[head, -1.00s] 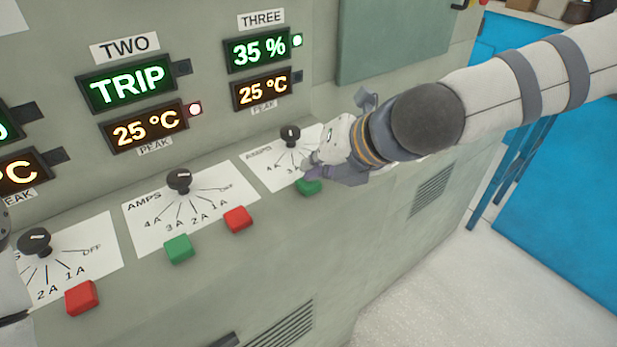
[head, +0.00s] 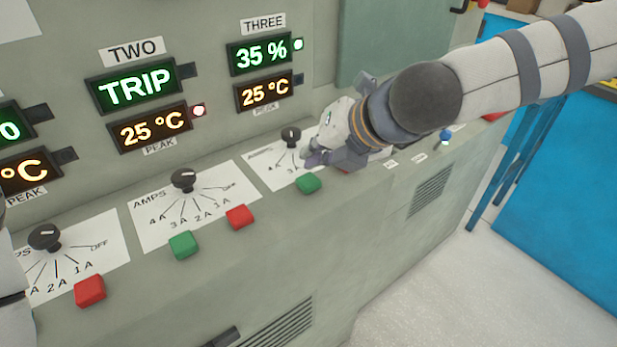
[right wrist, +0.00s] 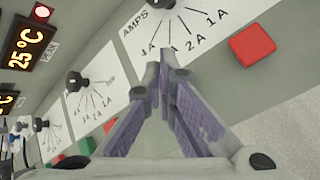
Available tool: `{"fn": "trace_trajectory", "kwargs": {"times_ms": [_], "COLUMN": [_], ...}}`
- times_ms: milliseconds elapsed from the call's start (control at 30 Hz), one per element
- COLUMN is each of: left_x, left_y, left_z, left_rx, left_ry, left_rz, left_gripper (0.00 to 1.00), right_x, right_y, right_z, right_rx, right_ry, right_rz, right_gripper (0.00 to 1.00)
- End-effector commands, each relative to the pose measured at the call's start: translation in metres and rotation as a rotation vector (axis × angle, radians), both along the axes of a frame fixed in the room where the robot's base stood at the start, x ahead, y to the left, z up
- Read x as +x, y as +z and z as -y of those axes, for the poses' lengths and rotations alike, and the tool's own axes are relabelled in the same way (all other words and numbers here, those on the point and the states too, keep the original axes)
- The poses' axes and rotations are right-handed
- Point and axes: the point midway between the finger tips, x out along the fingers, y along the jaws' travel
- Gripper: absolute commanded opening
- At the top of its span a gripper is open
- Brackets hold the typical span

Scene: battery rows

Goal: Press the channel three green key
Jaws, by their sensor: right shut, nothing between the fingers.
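The channel three green key (head: 308,183) sits on the sloping console below the channel three dial (head: 291,136). It shows whole in the head view; I cannot pick it out in the right wrist view. My right gripper (head: 312,158) is shut and empty, just above and behind the key, with a visible gap between them. In the right wrist view its closed fingertips (right wrist: 165,76) lie over a dial's scale, with a red key (right wrist: 252,45) to the right. The THREE display (head: 262,55) reads 35 %, with a lit whitish-green lamp (head: 298,44).
Channel two has a dial (head: 184,180), a green key (head: 183,244) and a red key (head: 240,216); its display (head: 136,87) reads TRIP beside a lit reddish lamp (head: 199,111). A blue-topped knob (head: 446,135) stands right of my wrist. The console front is clear.

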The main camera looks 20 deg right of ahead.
Motion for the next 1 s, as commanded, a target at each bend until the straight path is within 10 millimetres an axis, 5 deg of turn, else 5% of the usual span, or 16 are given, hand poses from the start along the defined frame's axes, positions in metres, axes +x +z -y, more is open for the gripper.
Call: {"fn": "trace_trajectory", "kwargs": {"times_ms": [400,1000], "left_x": [0.000,0.000], "left_y": [0.000,0.000], "left_z": [0.000,0.000], "left_rx": [0.000,0.000], "left_ry": [0.000,0.000], "left_rz": [0.002,0.002], "left_gripper": [0.31,0.31], "right_x": [0.000,0.000], "right_y": [0.039,0.041], "right_z": [0.000,0.000], "right_rx": [0.000,0.000], "right_ry": [0.000,0.001], "right_rz": [0.002,0.002], "right_gripper": [0.00,0.00]}}
